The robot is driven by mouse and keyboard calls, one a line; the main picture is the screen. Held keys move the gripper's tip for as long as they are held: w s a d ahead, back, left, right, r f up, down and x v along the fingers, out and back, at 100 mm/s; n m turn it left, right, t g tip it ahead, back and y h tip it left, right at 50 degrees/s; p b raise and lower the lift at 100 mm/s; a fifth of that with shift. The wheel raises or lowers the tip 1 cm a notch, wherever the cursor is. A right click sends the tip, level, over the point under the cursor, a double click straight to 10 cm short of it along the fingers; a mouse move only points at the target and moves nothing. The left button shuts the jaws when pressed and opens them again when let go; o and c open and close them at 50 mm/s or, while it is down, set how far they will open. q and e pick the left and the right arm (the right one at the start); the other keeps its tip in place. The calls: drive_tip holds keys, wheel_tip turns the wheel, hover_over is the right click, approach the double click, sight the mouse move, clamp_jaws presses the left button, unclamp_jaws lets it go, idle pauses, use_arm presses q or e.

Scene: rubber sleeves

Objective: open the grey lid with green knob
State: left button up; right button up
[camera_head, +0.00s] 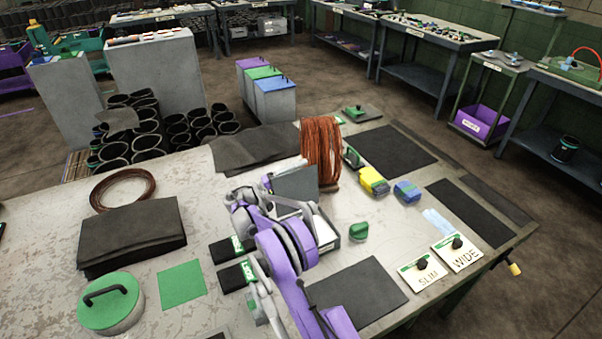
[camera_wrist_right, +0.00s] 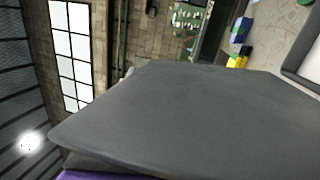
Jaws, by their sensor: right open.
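The grey lid (camera_head: 297,184) stands steeply tilted up at the middle of the table, above a light grey box (camera_head: 328,244) mostly hidden behind my arm. In the right wrist view the grey panel (camera_wrist_right: 200,120) fills most of the picture. My left gripper is out of view.
An orange-brown coil (camera_head: 321,150) stands just behind the lid. Yellow (camera_head: 373,181) and blue (camera_head: 407,191) blocks and a loose green knob (camera_head: 358,231) lie to the right. A round green-lidded container (camera_head: 110,303) and a black sheet stack (camera_head: 132,235) are at left.

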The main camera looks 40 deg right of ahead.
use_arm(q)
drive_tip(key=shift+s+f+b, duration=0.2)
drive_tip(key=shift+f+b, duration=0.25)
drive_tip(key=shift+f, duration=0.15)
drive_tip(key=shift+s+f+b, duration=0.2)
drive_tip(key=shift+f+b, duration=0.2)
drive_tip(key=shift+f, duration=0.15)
use_arm(e)
drive_tip(key=v, duration=1)
drive_tip(key=shift+w+a, duration=0.15)
drive_tip(key=shift+a, duration=0.2)
drive_tip(key=shift+f, duration=0.15)
